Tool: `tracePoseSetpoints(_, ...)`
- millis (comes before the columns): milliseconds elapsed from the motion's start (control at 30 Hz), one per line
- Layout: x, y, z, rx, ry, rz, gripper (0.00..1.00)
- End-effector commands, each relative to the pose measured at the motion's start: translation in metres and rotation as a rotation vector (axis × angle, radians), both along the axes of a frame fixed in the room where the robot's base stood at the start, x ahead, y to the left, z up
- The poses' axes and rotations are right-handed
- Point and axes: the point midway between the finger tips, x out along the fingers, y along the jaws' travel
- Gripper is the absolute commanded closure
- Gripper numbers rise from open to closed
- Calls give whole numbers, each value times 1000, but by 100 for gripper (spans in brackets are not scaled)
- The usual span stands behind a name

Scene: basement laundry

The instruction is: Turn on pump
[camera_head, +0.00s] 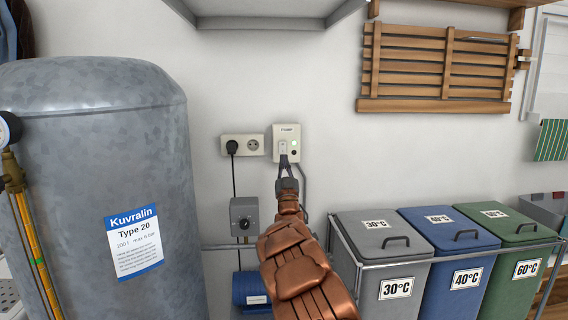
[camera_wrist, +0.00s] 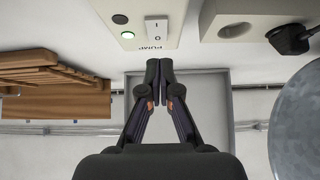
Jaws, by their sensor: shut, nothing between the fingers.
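The pump switch box (camera_head: 287,132) is a white wall plate labelled PUMP. It shows upside down in the wrist view (camera_wrist: 142,46), with a white rocker (camera_wrist: 158,28) marked I and O. I cannot tell which side of the rocker is pressed in. My gripper (camera_head: 284,162) is shut and empty, in front of the lower part of the box in the head view. In the wrist view its fingertips (camera_wrist: 159,62) appear apart from the rocker.
A double socket (camera_head: 253,145) with a black plug is left of the box. A grey dial box (camera_head: 244,216) and a blue motor (camera_head: 252,289) are below. A large grey tank (camera_head: 95,200) fills the left. Lidded bins (camera_head: 383,248) stand right. A shelf (camera_head: 265,22) hangs above.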

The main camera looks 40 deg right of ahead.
Motion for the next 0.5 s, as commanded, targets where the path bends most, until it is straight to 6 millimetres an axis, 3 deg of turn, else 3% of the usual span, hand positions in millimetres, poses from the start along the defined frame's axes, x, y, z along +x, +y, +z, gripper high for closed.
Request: tracePoseSetpoints(500, -29, 23, -51, 5, 5, 0, 100)
